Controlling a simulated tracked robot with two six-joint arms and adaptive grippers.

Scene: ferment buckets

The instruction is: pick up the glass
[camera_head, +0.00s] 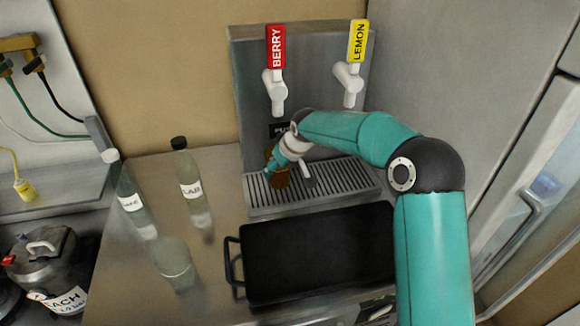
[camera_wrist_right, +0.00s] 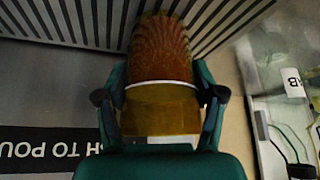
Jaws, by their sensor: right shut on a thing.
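A glass with amber-brown contents (camera_head: 279,178) is at the left part of the slatted drip tray, below the red BERRY tap. I cannot tell whether its base touches the slats. My right gripper (camera_head: 274,165) is shut on this glass, which is partly hidden by the fingers. In the right wrist view the amber glass (camera_wrist_right: 160,75) lies between the two teal fingers of the right gripper (camera_wrist_right: 160,100), with the slats behind it. A second, clear glass (camera_head: 175,262) stands on the counter at the left. My left gripper is out of view.
The drip tray (camera_head: 335,190) lies under the BERRY tap (camera_head: 275,88) and LEMON tap (camera_head: 349,80). A black tray (camera_head: 315,255) is in front of it. Two labelled bottles (camera_head: 133,202) (camera_head: 190,187) stand left. A metal pot (camera_head: 45,265) is at far left.

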